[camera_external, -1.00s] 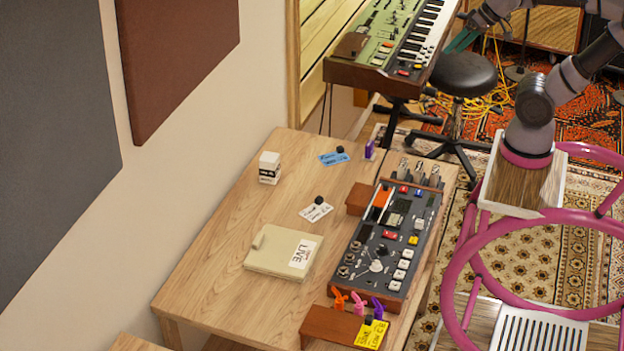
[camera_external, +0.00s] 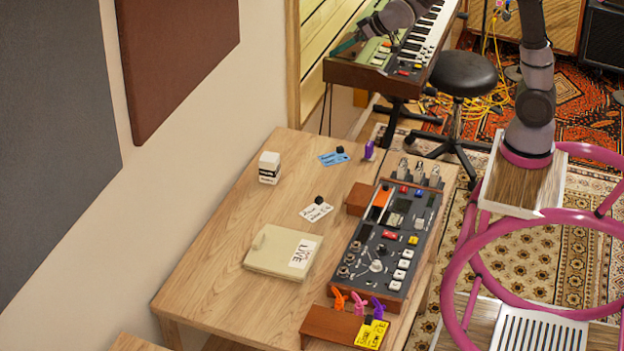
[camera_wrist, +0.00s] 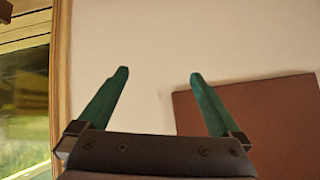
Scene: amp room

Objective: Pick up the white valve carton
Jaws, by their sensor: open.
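The white valve carton (camera_external: 269,168) is a small upright white box with dark print on its side. It stands on the wooden table near the wall, at the table's far left in the external view. My gripper (camera_external: 346,45) is in the air near the green-panelled keyboard, up and to the right of the carton and well apart from it. In the wrist view my gripper (camera_wrist: 160,75) shows two green fingers spread wide with nothing between them. The carton is not in the wrist view, which faces the wall.
Brown (camera_wrist: 265,120) and grey panels hang on the wall. Table around the carton is clear.

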